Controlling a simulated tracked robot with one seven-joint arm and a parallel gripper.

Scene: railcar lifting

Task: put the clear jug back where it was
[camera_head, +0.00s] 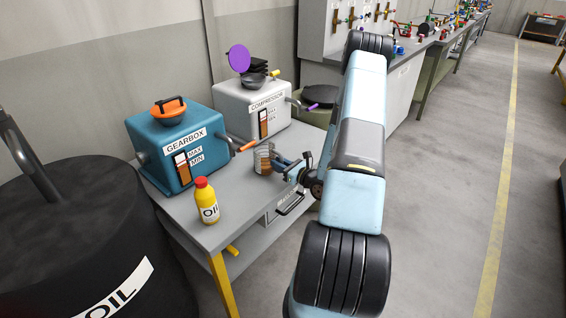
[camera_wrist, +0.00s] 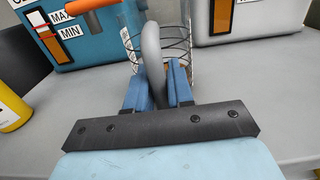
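The clear jug (camera_head: 263,160) is on or just above the grey workbench, in front of the gearbox and the compressor; I cannot tell if its base touches. Some brown shows in or through it. In the wrist view the jug (camera_wrist: 180,42) is see-through with dark rings, and its grey handle (camera_wrist: 152,45) runs down between my blue fingers. My gripper (camera_head: 285,165) reaches it from the right. In the wrist view my gripper (camera_wrist: 160,85) appears closed on the handle, with a finger against each side. The handle's lower end is hidden.
The blue gearbox (camera_head: 167,150) and white compressor (camera_head: 252,110) stand at the bench's back. A yellow oil bottle (camera_head: 206,200) stands left of the jug. A black oil drum (camera_head: 80,240) is at lower left. The workbench (camera_head: 235,215) is clear near its front edge.

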